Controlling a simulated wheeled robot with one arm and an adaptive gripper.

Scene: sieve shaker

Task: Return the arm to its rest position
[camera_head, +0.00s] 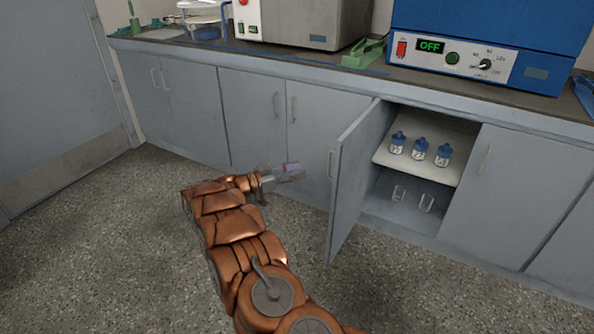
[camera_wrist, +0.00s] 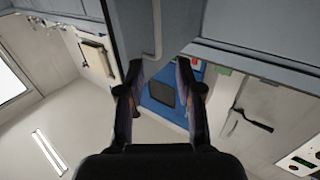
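My arm (camera_head: 235,228), copper-coloured and segmented, reaches up from the bottom of the head view and bends right. My gripper (camera_head: 288,171) is at its end, in front of the grey cabinet doors and left of the open door. In the wrist view, the two dark fingers of my gripper (camera_wrist: 160,85) stand apart. Nothing is held between them; a blue panel shows in the background behind the gap.
The cabinet door (camera_head: 347,184) stands open, close to the right of my gripper. Inside are three blue-capped bottles (camera_head: 420,149) on a shelf and two clear glasses (camera_head: 426,202) below. A blue machine (camera_head: 491,42) reading OFF stands on the counter. Floor (camera_head: 100,250) at left is clear.

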